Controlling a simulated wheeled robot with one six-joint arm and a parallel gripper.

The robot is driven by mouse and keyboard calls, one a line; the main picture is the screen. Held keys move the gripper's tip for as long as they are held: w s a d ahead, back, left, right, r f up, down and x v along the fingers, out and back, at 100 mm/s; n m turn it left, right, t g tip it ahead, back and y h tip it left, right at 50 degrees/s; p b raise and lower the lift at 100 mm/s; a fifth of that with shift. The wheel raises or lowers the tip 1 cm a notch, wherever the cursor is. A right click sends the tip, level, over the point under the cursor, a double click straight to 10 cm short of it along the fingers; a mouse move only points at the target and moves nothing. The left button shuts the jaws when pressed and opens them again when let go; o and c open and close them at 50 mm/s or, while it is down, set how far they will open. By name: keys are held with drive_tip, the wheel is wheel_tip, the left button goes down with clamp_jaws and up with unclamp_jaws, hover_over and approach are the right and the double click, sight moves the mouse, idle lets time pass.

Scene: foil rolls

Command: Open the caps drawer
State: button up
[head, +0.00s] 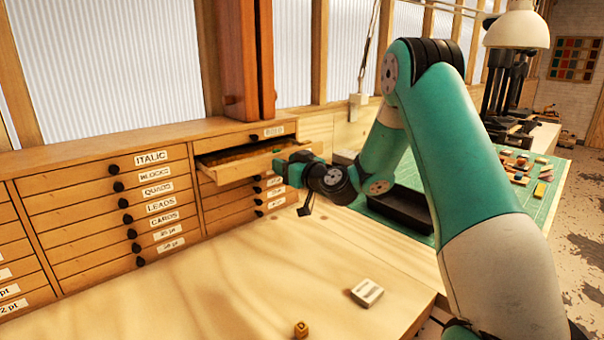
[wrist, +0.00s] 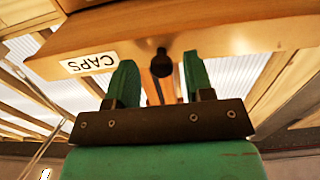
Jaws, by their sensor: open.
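The caps drawer (head: 238,170) is pulled out of the right-hand cabinet column in the head view, with its inside partly showing. Its wooden front (wrist: 235,35) fills the top of the wrist view, with a CAPS label (wrist: 88,63) upside down and a dark round knob (wrist: 161,63). My gripper (head: 287,166) is at the drawer's front in the head view. In the wrist view my gripper (wrist: 157,76) is open, with a green finger on each side of the knob and visible gaps. The head view hides the knob behind my gripper.
A closed drawer (head: 245,137) sits above the caps drawer, and labelled closed drawers (head: 110,190) stand to the left. A black tray (head: 400,208) is behind my arm.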

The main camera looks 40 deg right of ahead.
drive_tip(key=s+d+b, duration=0.1)
drive_tip(key=s+b, duration=0.8)
drive_tip(key=s, duration=0.7)
drive_tip(key=shift+s+d, duration=0.35)
drive_tip(key=shift+d, duration=0.05)
drive_tip(key=s+a+f+n+g+y, duration=0.2)
drive_tip(key=a+g, duration=0.1)
drive_tip(key=a, duration=0.4)
drive_tip(key=s+a+f+n+g+y, duration=0.1)
drive_tip(key=s+a+n+g+y, duration=0.2)
drive_tip(key=a, duration=0.5)
drive_tip(key=s+a+f+n+g+y, duration=0.1)
drive_tip(key=a+f+g+y, duration=0.1)
drive_tip(key=a+g, duration=0.35)
drive_tip(key=s+a+f+g+h, duration=0.1)
drive_tip(key=s+a+g+h, duration=0.1)
drive_tip(key=s, duration=0.6)
drive_tip(key=s+a+f+g+h, duration=0.2)
drive_tip(key=s+a+g+h, duration=0.1)
drive_tip(key=s, duration=0.5)
drive_tip(key=shift+s+a+f+g, duration=0.15)
drive_tip(key=shift+s+a+g, duration=0.05)
drive_tip(key=shift+a+g, duration=0.55)
